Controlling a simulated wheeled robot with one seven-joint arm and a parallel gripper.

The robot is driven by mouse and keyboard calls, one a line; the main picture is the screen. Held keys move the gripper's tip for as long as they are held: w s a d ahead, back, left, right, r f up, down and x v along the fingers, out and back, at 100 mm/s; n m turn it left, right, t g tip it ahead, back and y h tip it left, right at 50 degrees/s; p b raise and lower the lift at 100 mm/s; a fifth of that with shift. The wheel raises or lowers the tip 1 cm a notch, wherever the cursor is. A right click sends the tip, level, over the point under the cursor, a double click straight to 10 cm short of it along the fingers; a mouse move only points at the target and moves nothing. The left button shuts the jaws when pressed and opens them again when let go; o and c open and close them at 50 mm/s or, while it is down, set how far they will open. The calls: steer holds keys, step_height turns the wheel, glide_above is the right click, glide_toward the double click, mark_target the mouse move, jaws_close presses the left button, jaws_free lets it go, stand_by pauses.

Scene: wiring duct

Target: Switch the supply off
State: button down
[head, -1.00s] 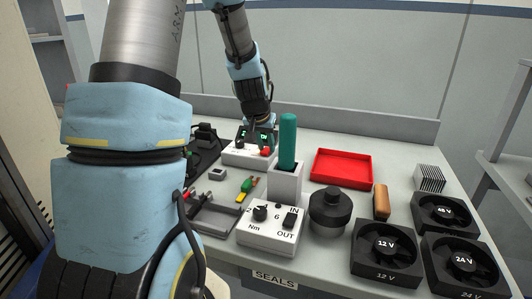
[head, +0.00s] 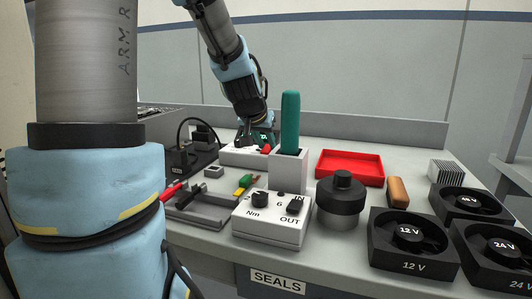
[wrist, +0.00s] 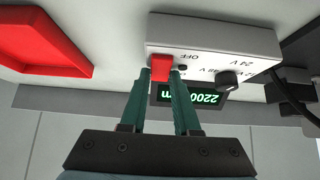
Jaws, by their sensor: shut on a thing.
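The supply is a white box (head: 240,157) at the back of the bench in the head view. In the wrist view the supply (wrist: 215,45) shows a red switch (wrist: 161,68), an OFF mark, a 24 V mark and a black knob (wrist: 229,81). My gripper (wrist: 162,76) has its two green fingers at the red switch, one on each side, and is shut on it. A dark display (wrist: 192,98) with green digits reading 2200 shows upside down past the fingers. In the head view my gripper (head: 259,144) partly hides the supply's front.
A red tray (head: 349,167) lies right of the supply. A white holder (head: 288,170) with a green handle stands in front. A white torque box (head: 270,228), a black round knob piece (head: 341,193) and several black fans (head: 412,240) fill the front right.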

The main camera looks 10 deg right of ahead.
steer(key=shift+r, duration=0.1)
steer(key=c, duration=0.6)
jaws_free()
steer(key=shift+c, duration=0.2)
steer(key=v, duration=1)
steer(key=shift+s+r, duration=0.25)
steer(key=shift+a+r, duration=0.1)
